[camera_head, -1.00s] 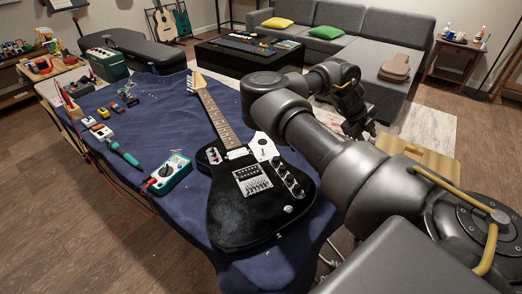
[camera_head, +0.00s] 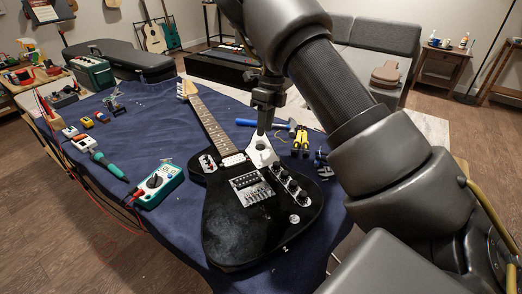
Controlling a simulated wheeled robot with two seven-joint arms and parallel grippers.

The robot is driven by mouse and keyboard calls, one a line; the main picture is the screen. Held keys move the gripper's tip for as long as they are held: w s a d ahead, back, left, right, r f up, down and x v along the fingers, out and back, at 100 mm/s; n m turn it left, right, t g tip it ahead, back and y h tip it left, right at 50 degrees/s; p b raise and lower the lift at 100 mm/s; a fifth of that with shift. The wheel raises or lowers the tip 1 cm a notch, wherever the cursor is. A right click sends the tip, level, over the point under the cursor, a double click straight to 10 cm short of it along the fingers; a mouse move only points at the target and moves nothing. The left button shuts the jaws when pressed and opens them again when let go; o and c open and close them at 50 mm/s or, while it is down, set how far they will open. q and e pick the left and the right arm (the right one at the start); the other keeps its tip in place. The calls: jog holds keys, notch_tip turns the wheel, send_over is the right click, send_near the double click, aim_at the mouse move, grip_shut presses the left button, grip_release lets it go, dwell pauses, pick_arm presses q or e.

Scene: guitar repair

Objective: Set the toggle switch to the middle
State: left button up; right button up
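The black electric guitar (camera_head: 232,228) lies face up on the blue cloth, its neck (camera_head: 207,122) pointing to the back left. It has pickups, a metal bridge (camera_head: 254,193), a row of dark knobs (camera_head: 291,187) and a white plate (camera_head: 263,157). A small light plate with tiny parts (camera_head: 208,163) sits at the upper left of the body. I cannot make out the toggle switch lever for certain. My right gripper (camera_head: 261,143) points down over the white plate and hides part of it. Its fingers show edge-on; their gap is unclear. My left gripper is out of view.
A teal multimeter (camera_head: 160,184), a soldering iron (camera_head: 108,164) and small coloured items lie left of the guitar. Yellow-handled pliers (camera_head: 300,141) and a blue-handled tool (camera_head: 270,123) lie behind its body. A dark case (camera_head: 118,61) stands at the back left.

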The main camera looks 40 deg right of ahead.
aim_at(261, 156)
jog(key=x, duration=0.8)
jog(key=shift+b, duration=0.3)
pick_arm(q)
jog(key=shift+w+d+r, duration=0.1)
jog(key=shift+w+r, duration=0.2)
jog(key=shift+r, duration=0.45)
pick_arm(e)
grip_shut()
